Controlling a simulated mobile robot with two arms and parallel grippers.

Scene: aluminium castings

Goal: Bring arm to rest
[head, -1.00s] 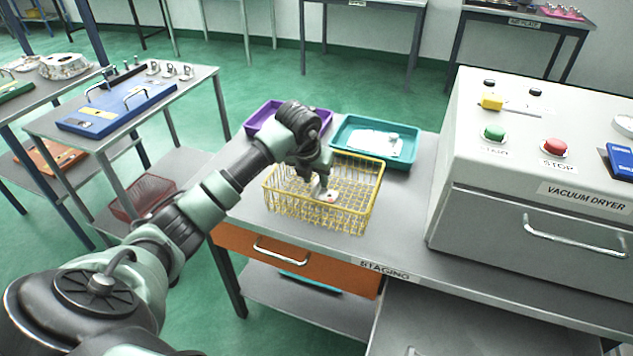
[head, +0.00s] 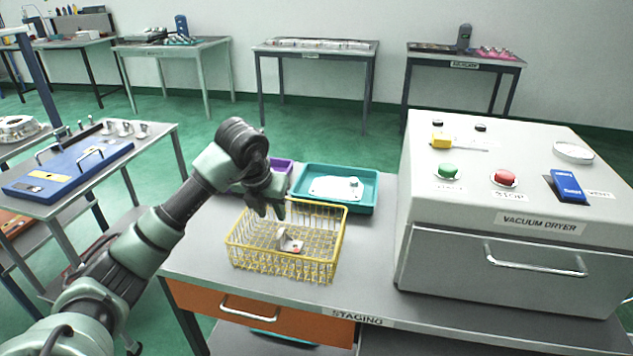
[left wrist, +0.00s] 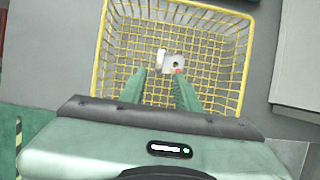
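My left gripper (head: 268,208) is above the left back part of a yellow wire basket (head: 335,245) on the staging table (head: 190,262). In the left wrist view, its two green fingers (left wrist: 160,92) are apart with nothing between them. A small pale metal casting with a red mark (head: 288,242) lies on the basket floor. It also shows in the left wrist view (left wrist: 174,63), beyond the fingertips and apart from them. My right gripper is not in view.
A teal tray (head: 371,194) with a pale part and a purple tray (head: 287,168) stand behind the basket. The vacuum dryer (head: 440,240) is to the right. A side table (head: 150,150) with a blue fixture is at the left. Open floor lies behind.

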